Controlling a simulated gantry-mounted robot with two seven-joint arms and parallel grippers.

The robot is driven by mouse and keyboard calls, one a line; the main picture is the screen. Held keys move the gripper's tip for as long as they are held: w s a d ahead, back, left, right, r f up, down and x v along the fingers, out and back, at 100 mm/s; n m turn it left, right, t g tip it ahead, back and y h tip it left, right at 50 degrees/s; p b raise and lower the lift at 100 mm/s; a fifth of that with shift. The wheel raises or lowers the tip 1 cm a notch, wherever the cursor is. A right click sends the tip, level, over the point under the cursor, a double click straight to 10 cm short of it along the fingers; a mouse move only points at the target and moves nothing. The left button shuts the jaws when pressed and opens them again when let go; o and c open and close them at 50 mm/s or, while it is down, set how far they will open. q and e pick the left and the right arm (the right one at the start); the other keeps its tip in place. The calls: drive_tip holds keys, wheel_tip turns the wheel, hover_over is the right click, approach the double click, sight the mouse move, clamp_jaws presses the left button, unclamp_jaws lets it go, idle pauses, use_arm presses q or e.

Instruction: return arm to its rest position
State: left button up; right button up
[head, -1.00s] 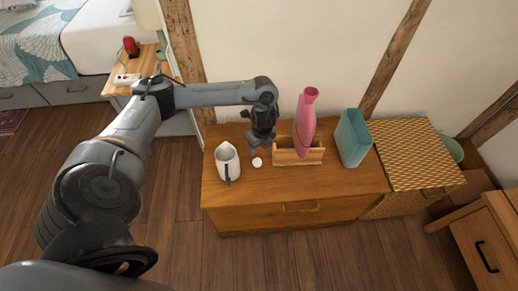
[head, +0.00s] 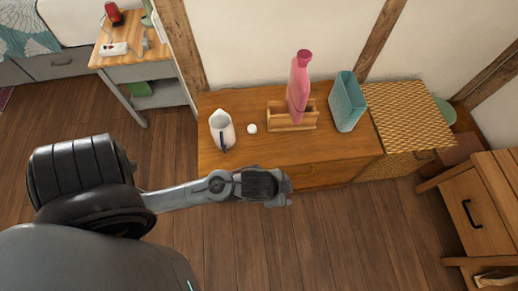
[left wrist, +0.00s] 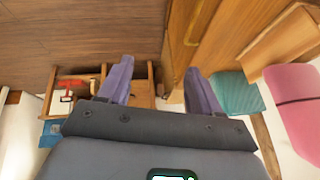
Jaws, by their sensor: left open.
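My left arm comes in from the left in the head view. Its gripper (head: 286,190) is in front of the low wooden cabinet (head: 345,147), near its front edge. In the left wrist view the two purple-grey fingers of the gripper (left wrist: 158,88) stand wide apart with nothing between them. My right gripper is not in either view.
On the cabinet stand a white pitcher (head: 222,130), a small white ball (head: 252,128), a wooden holder (head: 292,122), a pink bottle (head: 299,85) and a teal bin (head: 347,102). A wicker basket (head: 408,115) is to the right. The floor (head: 320,240) in front is clear.

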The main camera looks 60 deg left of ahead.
use_arm(q)
drive_tip(key=s+a+r+n+g, duration=0.1)
drive_tip(key=s+a+n+g, duration=0.1)
drive_tip(key=s+a+n, duration=0.35)
wheel_tip(320, 180, up, 34)
drive_tip(key=s+d+m+p, duration=0.1)
drive_tip(key=d+p, duration=0.1)
drive_tip(key=p, duration=3.3)
drive_tip(key=shift+r+m, duration=0.2)
drive_tip(key=shift+m, duration=0.15)
